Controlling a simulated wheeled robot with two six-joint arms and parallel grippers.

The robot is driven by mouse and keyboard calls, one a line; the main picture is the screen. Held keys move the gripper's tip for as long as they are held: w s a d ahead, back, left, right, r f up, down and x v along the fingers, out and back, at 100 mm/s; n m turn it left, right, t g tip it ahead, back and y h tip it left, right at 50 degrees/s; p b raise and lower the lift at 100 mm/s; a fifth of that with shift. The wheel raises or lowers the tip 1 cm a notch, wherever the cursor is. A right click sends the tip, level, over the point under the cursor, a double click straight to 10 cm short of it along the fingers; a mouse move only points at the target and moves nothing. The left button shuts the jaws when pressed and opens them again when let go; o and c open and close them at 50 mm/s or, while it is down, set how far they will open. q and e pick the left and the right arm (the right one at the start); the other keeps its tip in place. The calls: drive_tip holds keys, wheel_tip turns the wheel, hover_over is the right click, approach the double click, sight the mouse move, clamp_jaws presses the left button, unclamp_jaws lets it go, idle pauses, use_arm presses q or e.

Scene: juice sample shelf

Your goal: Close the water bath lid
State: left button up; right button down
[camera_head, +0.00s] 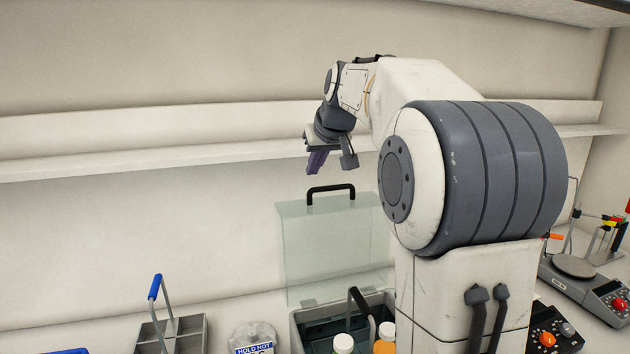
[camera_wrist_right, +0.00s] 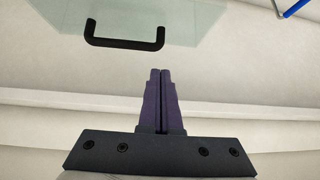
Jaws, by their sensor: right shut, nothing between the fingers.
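The water bath (camera_head: 312,316) is a dark-rimmed tub at the bottom of the head view. Its clear glassy lid (camera_head: 330,245) stands open and upright at the back, with a black handle (camera_head: 331,192) on its top edge. My right gripper (camera_head: 317,160) is above and slightly left of that handle, apart from it, with purple fingers shut and empty. In the right wrist view, the shut fingers (camera_wrist_right: 160,75) point toward the black handle (camera_wrist_right: 125,42), with a gap between. My right arm hides the lid's right side. My left gripper is not in view.
A grey rack (camera_head: 185,335) with a blue-gripped handle and a labelled jar (camera_head: 254,338) stand left. A balance (camera_head: 575,266) stands right. A wall ledge (camera_head: 200,155) runs behind.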

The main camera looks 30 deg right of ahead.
drive_tip(key=d+r+h, duration=0.1)
drive_tip(key=d+r, duration=0.1)
drive_tip(key=d, duration=0.3)
drive_tip(key=p, duration=0.4)
hover_over(326, 201)
drive_tip(key=shift+m+t, duration=0.3)
drive_tip(key=shift+m, duration=0.1)
wheel_tip(326, 201, down, 7)
drive_tip(key=shift+w+d, duration=0.1)
drive_tip(key=shift+f, duration=0.15)
drive_tip(key=shift+s, duration=0.35)
